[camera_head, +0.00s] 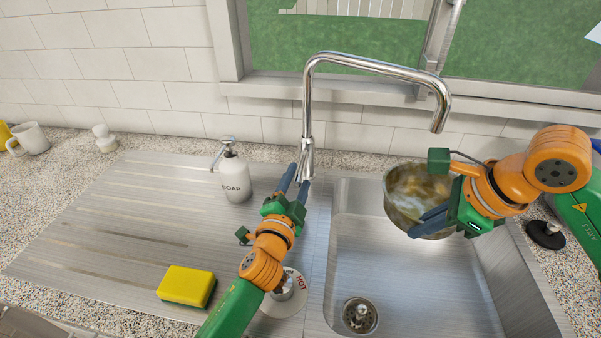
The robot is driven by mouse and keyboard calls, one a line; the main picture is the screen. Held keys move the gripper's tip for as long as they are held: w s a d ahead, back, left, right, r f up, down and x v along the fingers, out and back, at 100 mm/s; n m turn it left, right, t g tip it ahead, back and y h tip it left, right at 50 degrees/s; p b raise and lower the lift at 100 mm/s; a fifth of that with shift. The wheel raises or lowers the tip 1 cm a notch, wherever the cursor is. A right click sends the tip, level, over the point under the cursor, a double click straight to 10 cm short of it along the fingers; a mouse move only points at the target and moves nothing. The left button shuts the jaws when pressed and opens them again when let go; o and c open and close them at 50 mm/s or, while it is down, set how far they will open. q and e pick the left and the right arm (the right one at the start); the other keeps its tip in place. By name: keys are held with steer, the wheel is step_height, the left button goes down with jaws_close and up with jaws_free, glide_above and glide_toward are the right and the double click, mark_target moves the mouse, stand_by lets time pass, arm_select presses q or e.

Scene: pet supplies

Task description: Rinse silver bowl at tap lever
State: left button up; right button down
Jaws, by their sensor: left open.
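The silver bowl (405,206) is held tilted over the right part of the sink, its inside facing me and looking brownish and dirty. My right gripper (425,222) is at the bowl's right side, with a finger across its lower rim, and looks shut on it. The chrome tap (307,95) stands behind the sink, its spout (440,110) curving right above the bowl; no water shows. The tap lever (304,158) is at the base of the tap. My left gripper (295,182) is open, with its fingertips close around or beside the lever; contact is unclear.
The sink basin (420,290) below the bowl is empty, with a drain (359,315). A soap bottle (234,178) stands left of the tap. A yellow sponge (187,286) lies on the drainboard (110,235). A round HOT control (287,290) sits under my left arm.

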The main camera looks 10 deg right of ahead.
mark_target(301, 168)
arm_select(q)
steer(key=shift+x, duration=1.35)
jaws_close()
stand_by(0.4)
